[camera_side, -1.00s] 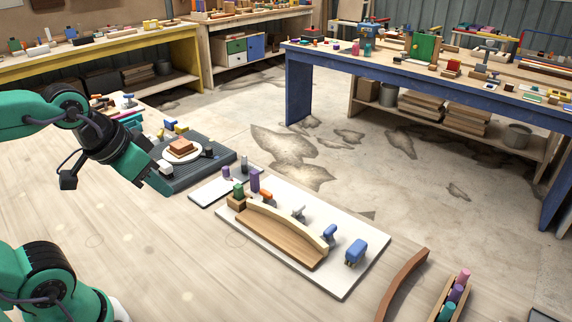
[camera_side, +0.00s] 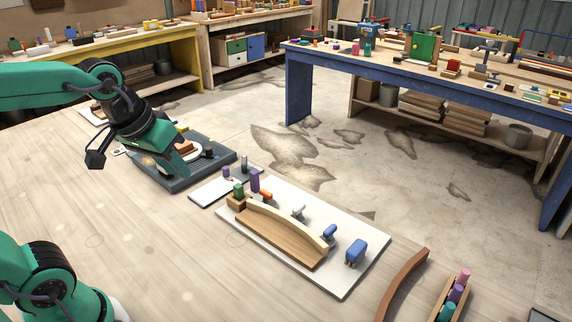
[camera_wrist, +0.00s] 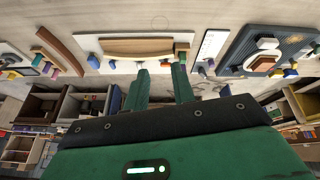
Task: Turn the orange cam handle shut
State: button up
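The orange cam handle (camera_side: 265,195) is a small piece on the white board (camera_side: 343,287), beside a purple post (camera_side: 255,181). It stands near the left end of a curved pale strip (camera_side: 285,220) and a brown wood block (camera_side: 275,240). My gripper (camera_side: 178,152) is to the left of the board, in the air in front of or over the grey ridged tray. In the wrist view my gripper's two green fingers (camera_wrist: 161,76) are apart with nothing between them.
Blue clamps (camera_side: 356,251) and a grey clamp (camera_side: 299,212) stand along the board. The grey tray (camera_side: 180,184) lies to its left. A loose curved brown strip (camera_side: 402,284) and a box of coloured pegs (camera_side: 453,297) lie to its right. The front tabletop is clear.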

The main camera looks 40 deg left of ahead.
jog(key=w+n+g, duration=0.1)
jog(key=w+n, duration=0.3)
jog(key=w, duration=0.4)
jog(key=n+g, duration=0.4)
jog(key=n, duration=0.7)
send_near(266, 191)
jog(key=shift+s, duration=0.4)
jog(key=shift+w+f, duration=0.3)
jog(key=shift+f, duration=0.15)
jog(key=shift+f, duration=0.1)
jog(key=shift+f, duration=3.8)
jog(key=shift+c, duration=0.4)
grip_shut()
